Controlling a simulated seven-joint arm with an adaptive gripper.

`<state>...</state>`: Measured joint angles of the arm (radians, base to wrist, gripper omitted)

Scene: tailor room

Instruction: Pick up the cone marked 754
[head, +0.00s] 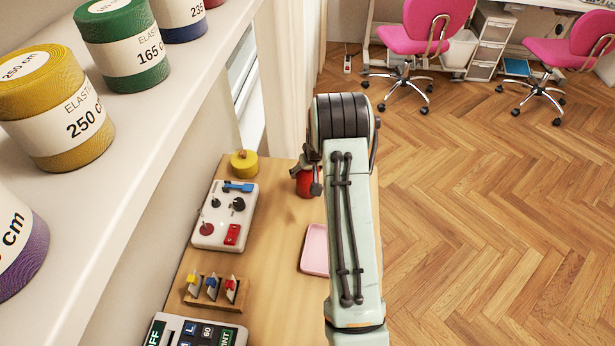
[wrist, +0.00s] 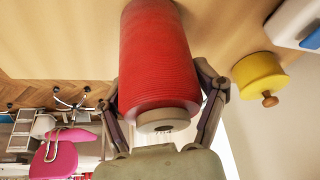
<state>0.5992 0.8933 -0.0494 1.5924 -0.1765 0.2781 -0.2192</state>
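A red thread cone (wrist: 158,60) fills the upper middle of the wrist view, with its pale core end (wrist: 163,118) towards the camera. In the head view the red cone (head: 308,183) stands on the wooden table, partly hidden by my arm. My gripper (wrist: 160,85) has one finger on each side of the cone in the wrist view. The fingertips are close to its sides; whether they touch it is unclear.
A yellow lidded pot (head: 244,163) stands near the cone. A white tool tray (head: 225,215), a pink tray (head: 315,249) and a wooden rack (head: 211,290) lie on the table (head: 275,270). A shelf with elastic spools (head: 62,105) runs along the left. Pink chairs are farther off.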

